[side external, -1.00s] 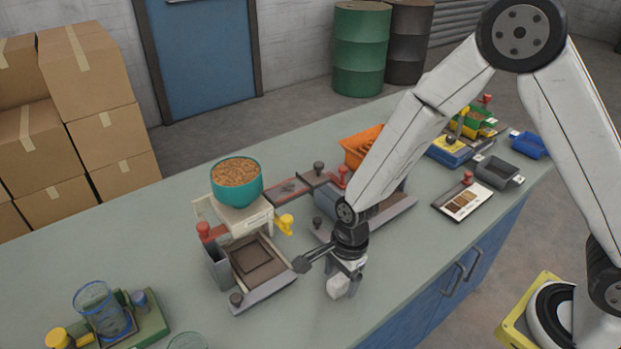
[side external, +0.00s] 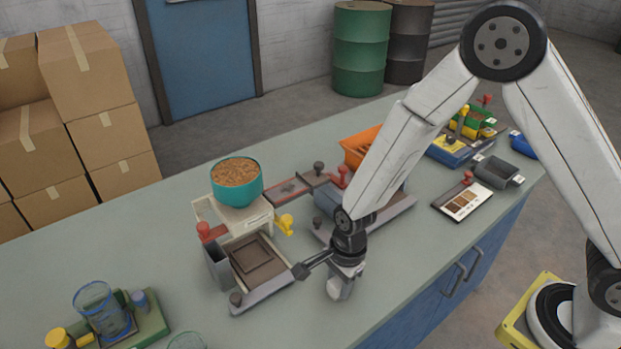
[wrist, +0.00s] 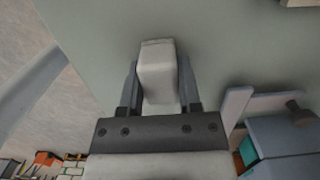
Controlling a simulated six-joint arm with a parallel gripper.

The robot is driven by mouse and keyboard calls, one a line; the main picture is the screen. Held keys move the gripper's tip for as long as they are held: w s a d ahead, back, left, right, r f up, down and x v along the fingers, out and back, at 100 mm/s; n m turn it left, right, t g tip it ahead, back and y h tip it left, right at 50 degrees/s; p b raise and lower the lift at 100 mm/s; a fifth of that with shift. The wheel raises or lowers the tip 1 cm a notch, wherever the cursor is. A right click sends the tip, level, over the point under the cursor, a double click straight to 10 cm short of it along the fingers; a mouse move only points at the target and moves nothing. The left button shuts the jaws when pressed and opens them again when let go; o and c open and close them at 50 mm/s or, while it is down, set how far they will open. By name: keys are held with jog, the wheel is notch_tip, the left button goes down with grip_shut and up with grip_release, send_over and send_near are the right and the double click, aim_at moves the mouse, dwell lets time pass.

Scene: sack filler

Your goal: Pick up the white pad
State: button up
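The white pad (wrist: 158,72) is a pale, rounded block. In the wrist view it lies between the two grey fingers of my gripper (wrist: 160,62), one on each side. Its far end reaches a little past the fingertips. The fingers are very close to its sides, and I cannot tell whether they press on it. In the side external view the white pad (side external: 334,290) shows low under my wrist, at the bench top, partly hidden by my gripper (side external: 341,284).
Left of my gripper is a tray (side external: 262,262) with a dark square recess and a red-knobbed grey post. A teal bowl (side external: 236,182) of grain stands behind it. A sample card (side external: 462,202) lies to the right.

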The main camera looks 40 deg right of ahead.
grip_shut()
jog(key=shift+r, duration=0.15)
jog(key=shift+r, duration=4.85)
